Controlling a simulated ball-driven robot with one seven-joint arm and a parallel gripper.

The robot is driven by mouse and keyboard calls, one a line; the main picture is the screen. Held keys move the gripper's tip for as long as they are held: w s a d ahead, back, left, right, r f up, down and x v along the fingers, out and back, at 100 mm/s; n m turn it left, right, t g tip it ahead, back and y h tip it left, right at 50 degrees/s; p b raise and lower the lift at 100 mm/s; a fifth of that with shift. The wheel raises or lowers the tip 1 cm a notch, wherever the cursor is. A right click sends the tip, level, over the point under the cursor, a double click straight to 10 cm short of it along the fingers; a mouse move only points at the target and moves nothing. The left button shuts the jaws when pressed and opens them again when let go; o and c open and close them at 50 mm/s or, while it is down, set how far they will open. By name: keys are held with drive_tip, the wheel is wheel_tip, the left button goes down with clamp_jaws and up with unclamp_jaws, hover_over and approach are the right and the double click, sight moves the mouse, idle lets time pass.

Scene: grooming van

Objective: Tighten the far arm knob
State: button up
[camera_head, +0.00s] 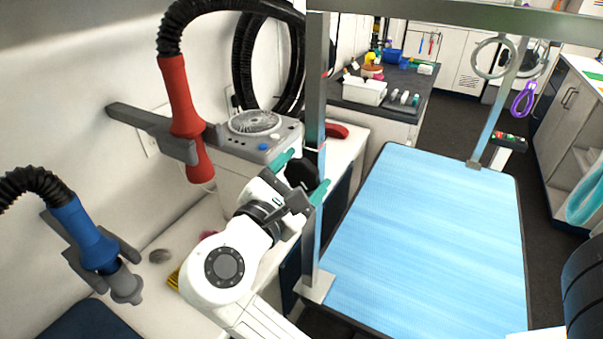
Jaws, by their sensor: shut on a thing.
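My gripper (302,175) has teal fingertips on either side of a black knob (301,173) and is shut on it. The knob sits against the near upright metal post (313,235) at the left side of the blue grooming table (430,240). My wrist partly hides the knob and its mount, and I cannot see how tight it is. A second, slimmer post (497,110) stands at the table's far right corner, with a small bracket (474,165) at its foot. An overhead bar (450,14) spans the top of the view.
A red dryer nozzle (178,95) and a blue one (82,235) hang at the left wall. A grey fan unit (255,132) sits close behind my gripper. A dark counter (400,98) holds a white bin (364,90). The blue tabletop is clear.

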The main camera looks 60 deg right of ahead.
drive_tip(key=shift+f, duration=0.15)
drive_tip(key=o, duration=1)
drive_tip(key=shift+c, duration=0.2)
drive_tip(key=a+b, duration=0.1)
drive_tip(key=a, duration=1)
drive_tip(key=shift+s, duration=0.2)
